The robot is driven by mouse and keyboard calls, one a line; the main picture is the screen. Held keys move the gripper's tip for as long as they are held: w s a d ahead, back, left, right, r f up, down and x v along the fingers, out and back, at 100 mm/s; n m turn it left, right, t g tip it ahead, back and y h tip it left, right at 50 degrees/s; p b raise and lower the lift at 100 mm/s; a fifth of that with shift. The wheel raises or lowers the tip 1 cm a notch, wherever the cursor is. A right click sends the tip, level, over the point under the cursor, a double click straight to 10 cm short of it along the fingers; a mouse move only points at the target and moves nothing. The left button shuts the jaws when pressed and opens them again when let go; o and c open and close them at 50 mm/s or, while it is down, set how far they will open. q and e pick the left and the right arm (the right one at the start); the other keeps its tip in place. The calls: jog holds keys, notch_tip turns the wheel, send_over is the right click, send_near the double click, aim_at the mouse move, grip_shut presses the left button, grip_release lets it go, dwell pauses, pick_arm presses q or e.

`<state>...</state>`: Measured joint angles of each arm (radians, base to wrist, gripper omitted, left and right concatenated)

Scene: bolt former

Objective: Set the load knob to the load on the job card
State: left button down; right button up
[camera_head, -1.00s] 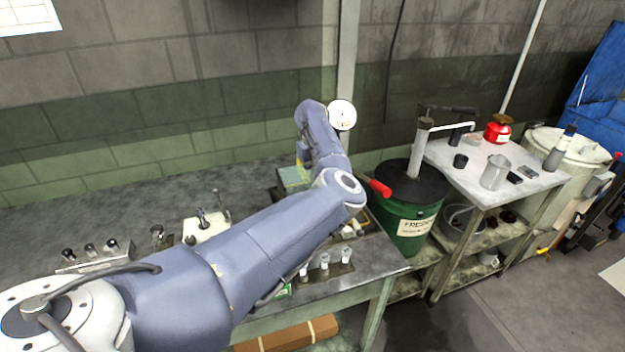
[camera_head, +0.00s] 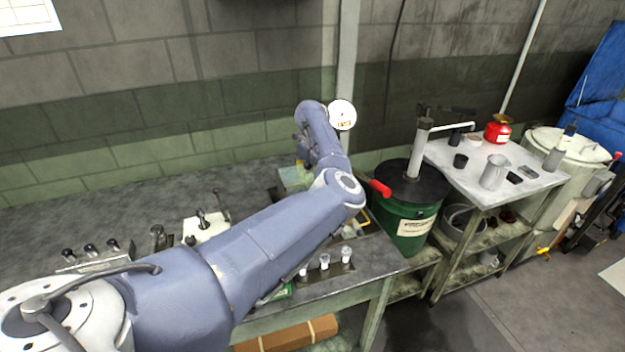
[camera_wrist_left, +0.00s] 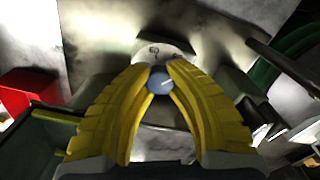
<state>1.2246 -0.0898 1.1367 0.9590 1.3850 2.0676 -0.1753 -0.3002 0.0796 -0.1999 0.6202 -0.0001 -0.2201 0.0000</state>
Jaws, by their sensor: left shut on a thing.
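In the left wrist view, a round blue knob (camera_wrist_left: 159,82) with a pale line on its face sits in front of a whitish dial plate (camera_wrist_left: 165,52) with small dark marks. My left gripper (camera_wrist_left: 160,73) has its yellow fingers shut on the knob from both sides. The dial marks are too small and blurred to read. In the head view my left arm hides the knob. A white sheet (camera_head: 28,16) hangs on the wall at the upper left; its writing cannot be read, and I cannot tell whether it is the job card. My right gripper is not in view.
A round white gauge (camera_head: 342,114) stands beside my left wrist. A green drum (camera_head: 405,225) with a red-handled pump is to the right. Small cups stand on a rack (camera_head: 328,272) at the bench front. A red bin (camera_wrist_left: 25,95) shows in the left wrist view.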

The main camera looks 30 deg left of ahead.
pick_arm(q)
jog(key=c, duration=1.1)
grip_release()
jog(key=shift+r, duration=0.15)
notch_tip(320, 180, up, 12)
